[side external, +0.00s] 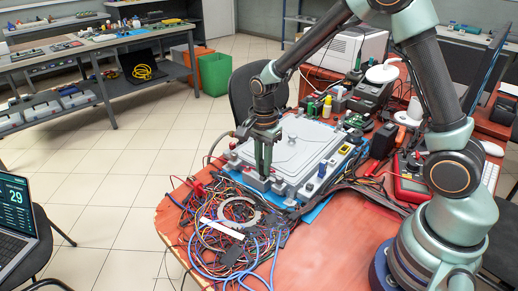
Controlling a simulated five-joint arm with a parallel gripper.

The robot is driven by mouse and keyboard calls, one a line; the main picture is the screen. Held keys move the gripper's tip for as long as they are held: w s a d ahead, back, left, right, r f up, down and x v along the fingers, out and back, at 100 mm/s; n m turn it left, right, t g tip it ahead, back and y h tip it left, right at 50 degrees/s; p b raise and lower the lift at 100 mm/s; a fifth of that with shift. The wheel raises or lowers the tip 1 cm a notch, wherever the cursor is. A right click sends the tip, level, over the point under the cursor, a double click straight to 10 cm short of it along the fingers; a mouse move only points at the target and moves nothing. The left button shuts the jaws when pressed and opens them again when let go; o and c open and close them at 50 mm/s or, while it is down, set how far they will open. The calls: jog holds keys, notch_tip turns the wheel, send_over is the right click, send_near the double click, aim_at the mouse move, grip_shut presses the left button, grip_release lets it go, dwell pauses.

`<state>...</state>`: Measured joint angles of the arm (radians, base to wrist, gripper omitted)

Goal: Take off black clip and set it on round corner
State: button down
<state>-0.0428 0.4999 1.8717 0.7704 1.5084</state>
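My gripper (263,172) points straight down at the front left edge of a grey lidded unit (300,148) on the red table. Its two greenish fingers are close together, and their tips are among small fittings and hoses at that edge. I cannot tell whether they hold anything. I cannot make out the black clip; it is too small or hidden by the fingers. The red table (318,258) has a rounded left corner, mostly covered by tangled wires; I cannot tell whether this is the round corner named.
A tangle of coloured cables (200,225) with a pale ring (240,209) and a white strip (222,229) covers the table's left end. Small bottles, a red meter (410,187) and a printer (345,48) crowd the back and right. The front middle is bare.

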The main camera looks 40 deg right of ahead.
jog(key=shift+r, duration=0.1)
notch_tip(320, 180, up, 23)
dwell(1.2)
jog(key=a+f+m, duration=0.1)
jog(key=a+f, duration=0.6)
jog(key=a, duration=0.7)
jog(key=shift+w+a+f, duration=0.1)
jog(key=shift+w+f, duration=0.1)
jog(key=shift+f, duration=4.9)
jog(key=shift+w+f, duration=0.2)
jog(key=shift+f, duration=4.9)
jog(key=c, duration=0.8)
grip_release()
jog(key=shift+f, duration=0.1)
